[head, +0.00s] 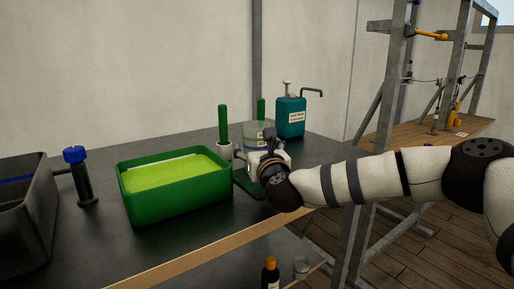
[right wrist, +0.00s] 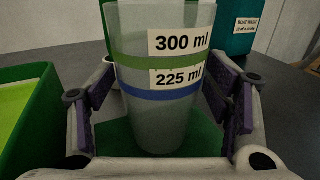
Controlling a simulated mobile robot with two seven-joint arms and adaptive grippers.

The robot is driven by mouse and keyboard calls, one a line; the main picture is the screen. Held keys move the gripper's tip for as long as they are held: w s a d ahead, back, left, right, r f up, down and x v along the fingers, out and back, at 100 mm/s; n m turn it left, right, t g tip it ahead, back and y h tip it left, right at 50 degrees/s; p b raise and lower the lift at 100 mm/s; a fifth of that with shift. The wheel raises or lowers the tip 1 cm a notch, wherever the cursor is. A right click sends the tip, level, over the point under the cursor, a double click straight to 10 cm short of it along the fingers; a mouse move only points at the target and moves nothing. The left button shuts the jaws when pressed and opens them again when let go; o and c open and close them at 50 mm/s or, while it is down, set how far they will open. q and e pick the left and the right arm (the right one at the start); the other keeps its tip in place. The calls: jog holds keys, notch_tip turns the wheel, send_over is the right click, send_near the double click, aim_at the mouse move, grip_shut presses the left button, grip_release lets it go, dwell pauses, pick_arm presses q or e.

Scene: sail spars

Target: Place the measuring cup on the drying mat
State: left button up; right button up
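The measuring cup (right wrist: 160,115) is translucent, with green and blue bands and labels of 300 ml and 225 ml. It is upright, and in the head view (head: 256,134) it shows above my right gripper (head: 270,160). In the right wrist view the purple finger pads flank the cup on both sides, and their far ends appear to touch it. My right gripper (right wrist: 161,90) looks shut on the cup. The dark green drying mat (right wrist: 112,139) lies beneath the cup; whether the base touches it is unclear. The mat's edge shows in the head view (head: 247,184). My left gripper is not in view.
A green tub (head: 175,205) with yellow-green contents stands left of the mat. Green upright pegs (head: 223,122) and a teal boat wash bottle (head: 290,117) stand close by. A blue-topped dark post (head: 81,178) and a grey bin (head: 25,220) are farther left.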

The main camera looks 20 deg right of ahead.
jog(key=shift+r, duration=0.25)
jog(key=shift+s+r, duration=0.1)
jog(key=shift+s, duration=0.2)
jog(key=s, duration=0.7)
jog(key=s+p, duration=0.1)
jog(key=s, duration=0.3)
jog(key=shift+s+a, duration=0.25)
jog(key=shift+a, duration=0.05)
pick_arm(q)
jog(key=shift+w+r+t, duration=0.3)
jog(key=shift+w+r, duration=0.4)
